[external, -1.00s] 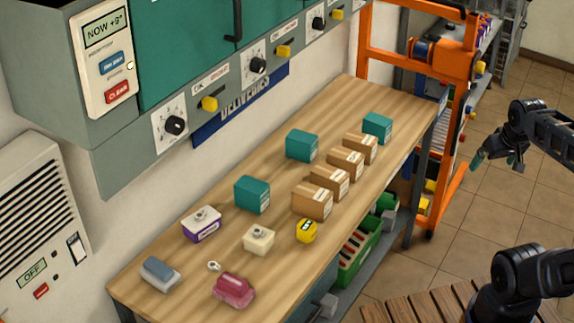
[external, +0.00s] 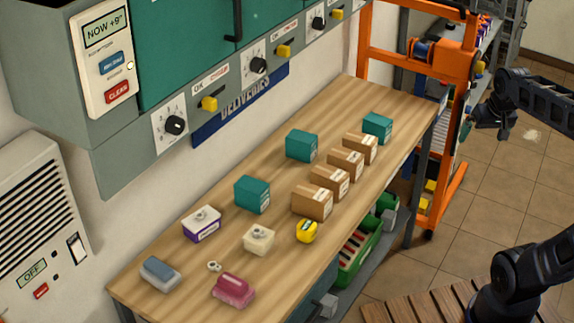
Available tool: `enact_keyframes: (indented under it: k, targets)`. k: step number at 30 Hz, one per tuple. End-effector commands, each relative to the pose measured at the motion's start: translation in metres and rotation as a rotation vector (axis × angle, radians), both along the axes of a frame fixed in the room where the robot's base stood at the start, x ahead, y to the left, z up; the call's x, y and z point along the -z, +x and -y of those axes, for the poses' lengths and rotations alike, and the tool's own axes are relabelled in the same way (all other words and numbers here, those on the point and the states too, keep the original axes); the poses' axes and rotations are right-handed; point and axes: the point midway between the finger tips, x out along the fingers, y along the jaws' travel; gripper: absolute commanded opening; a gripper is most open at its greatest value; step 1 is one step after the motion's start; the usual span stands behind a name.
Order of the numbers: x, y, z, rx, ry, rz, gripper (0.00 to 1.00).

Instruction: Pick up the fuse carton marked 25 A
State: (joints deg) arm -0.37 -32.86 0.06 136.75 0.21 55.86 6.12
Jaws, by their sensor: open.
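Several brown cartons stand in a row along the right side of the wooden bench: the nearest carton (external: 312,203), a second (external: 329,182), a third (external: 345,163) and the far one (external: 360,147). They have pale labels, but the print is too small to read, so I cannot tell which is marked 25 A. My gripper (external: 466,130) is open and empty, in the air off the far right end of the bench, apart from all the cartons. Its fingers are partly hidden by its own body.
Teal boxes (external: 252,194) stand left of and beyond the cartons. Nearer lie a yellow tape measure (external: 306,231), cream block (external: 258,239), purple-and-white box (external: 202,224), pink item (external: 233,290) and grey-blue item (external: 160,273). An orange frame (external: 450,190) stands at the bench's far end.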

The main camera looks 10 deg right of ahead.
Motion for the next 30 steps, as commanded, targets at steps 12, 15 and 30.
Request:
enact_keyframes:
  k: [12,15,30]
  targets:
    - [-0.023,0.121,-0.006,0.143,0.053,-0.075,1.00]
    - [-0.022,0.151,-0.007,0.178,0.064,-0.094,1.00]
    - [0.010,0.302,-0.019,0.357,0.106,-0.177,1.00]
